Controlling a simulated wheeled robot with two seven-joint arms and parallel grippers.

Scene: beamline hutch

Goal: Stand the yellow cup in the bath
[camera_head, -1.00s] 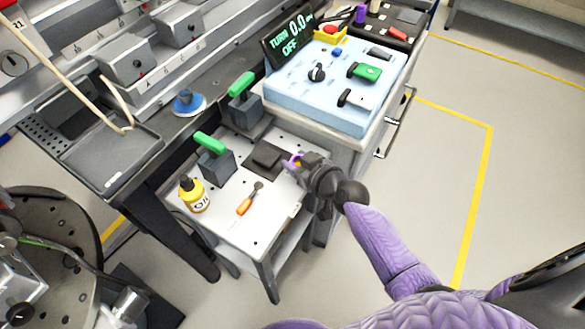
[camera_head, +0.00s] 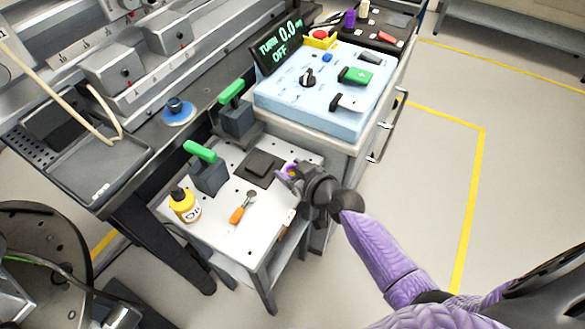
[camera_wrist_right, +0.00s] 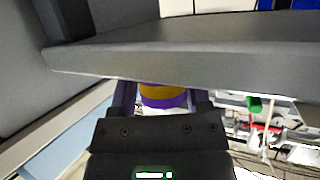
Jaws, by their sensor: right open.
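My right gripper (camera_head: 288,172) is at the right side of the small white table, beside a dark square pad. It is open. A yellow thing with a purple band, likely the yellow cup (camera_wrist_right: 160,93), shows between its fingers in the right wrist view. Only a small purple and yellow part of it (camera_head: 291,168) shows in the head view; the gripper hides the rest. I cannot tell whether the fingers touch it. A wide grey slab covers its upper part in the wrist view. I cannot clearly identify the bath.
The white table (camera_head: 225,235) holds a yellow oil bottle (camera_head: 185,205), an orange-handled tool (camera_head: 242,207), a green-handled block (camera_head: 209,175) and the dark pad (camera_head: 260,166). A pale blue panel (camera_head: 300,108) stands behind. A grey tray (camera_head: 120,165) is at left. The right floor is clear.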

